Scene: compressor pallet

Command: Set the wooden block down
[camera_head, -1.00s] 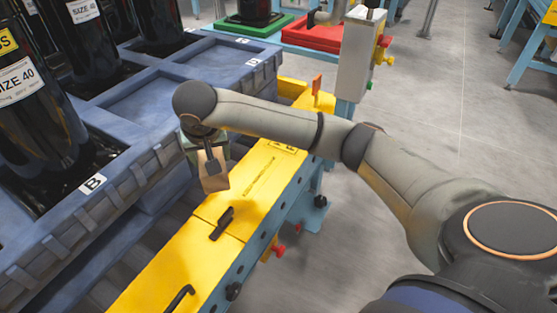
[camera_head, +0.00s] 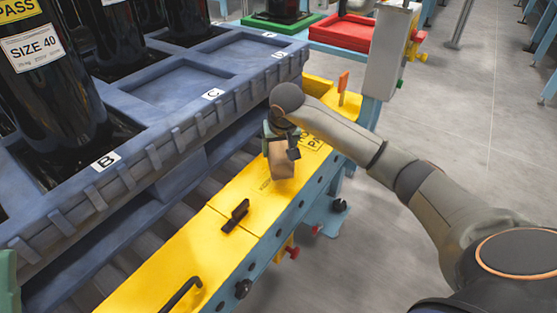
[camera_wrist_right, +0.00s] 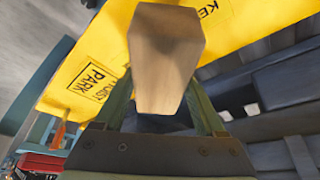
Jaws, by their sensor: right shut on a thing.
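The wooden block (camera_head: 282,163) is a light brown piece held in my right gripper (camera_head: 281,146). The block points down over the yellow beam top (camera_head: 255,195), near its printed label (camera_head: 313,141). In the right wrist view the block (camera_wrist_right: 165,60) lies between the two green fingers of my right gripper (camera_wrist_right: 165,100), which are shut on it. The yellow surface (camera_wrist_right: 100,45) shows behind the block. I cannot tell whether the block touches it. My left gripper is not clearly in view.
A blue pallet (camera_head: 128,170) with black cylinders (camera_head: 60,90) stands along the beam's left side. A dark handle (camera_head: 236,215) and a black bent handle (camera_head: 182,293) sit on the nearer beam. An orange tab (camera_head: 343,82) and grey post (camera_head: 390,50) stand beyond.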

